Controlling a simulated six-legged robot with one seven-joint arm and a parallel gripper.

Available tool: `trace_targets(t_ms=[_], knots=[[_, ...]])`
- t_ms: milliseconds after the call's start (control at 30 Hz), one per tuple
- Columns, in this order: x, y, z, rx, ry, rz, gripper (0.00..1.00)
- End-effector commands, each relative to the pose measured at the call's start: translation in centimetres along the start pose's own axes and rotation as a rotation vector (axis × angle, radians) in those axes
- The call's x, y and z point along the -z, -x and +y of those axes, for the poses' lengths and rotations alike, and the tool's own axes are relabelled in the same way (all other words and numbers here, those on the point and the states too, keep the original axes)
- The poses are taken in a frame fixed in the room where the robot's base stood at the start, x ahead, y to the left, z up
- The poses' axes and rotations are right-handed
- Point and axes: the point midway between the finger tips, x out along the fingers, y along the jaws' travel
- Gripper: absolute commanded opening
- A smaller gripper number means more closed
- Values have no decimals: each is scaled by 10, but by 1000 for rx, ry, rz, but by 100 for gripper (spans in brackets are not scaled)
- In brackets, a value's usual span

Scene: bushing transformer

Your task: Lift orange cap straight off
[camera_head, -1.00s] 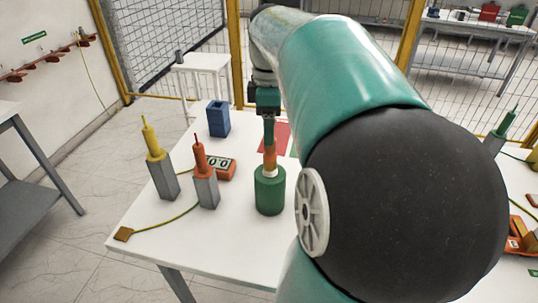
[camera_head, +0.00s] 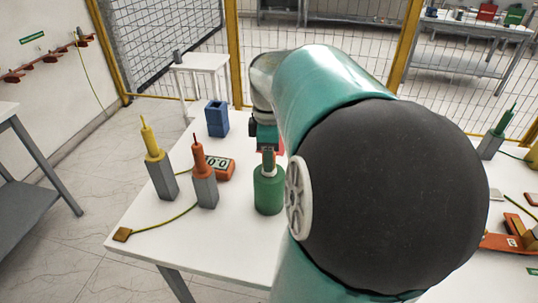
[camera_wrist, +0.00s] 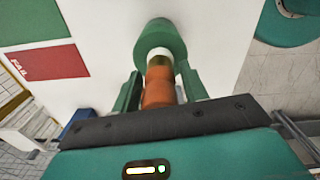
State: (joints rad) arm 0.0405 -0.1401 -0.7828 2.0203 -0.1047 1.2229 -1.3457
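The orange cap (camera_wrist: 160,86) shows in the wrist view, with a brownish band and a white ring at its far end. Beyond it is the green cylinder (camera_wrist: 158,34), which stands upright on the white table in the head view (camera_head: 268,195). My gripper (camera_wrist: 160,84) has one finger on each side of the cap, with narrow gaps visible, so it looks open around it. In the head view my gripper (camera_head: 268,158) is just above the cylinder, and its fingers hide most of the cap.
A yellow bushing (camera_head: 154,150) and an orange-red bushing (camera_head: 199,158) stand on grey blocks (camera_head: 205,190) to the left. An orange meter (camera_head: 219,168) and a blue holder (camera_head: 217,118) are behind them. A red mat (camera_wrist: 48,62) lies nearby.

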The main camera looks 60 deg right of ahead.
Motion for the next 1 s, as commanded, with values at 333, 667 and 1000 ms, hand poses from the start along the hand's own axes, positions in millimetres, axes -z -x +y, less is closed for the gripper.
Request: trace_targets(t_ms=[333,667,1000], knots=[[0,0,0,0,0,0,9],[0,15,0,-2,0,1,9],[-7,73,-33,-7,2,7,9]])
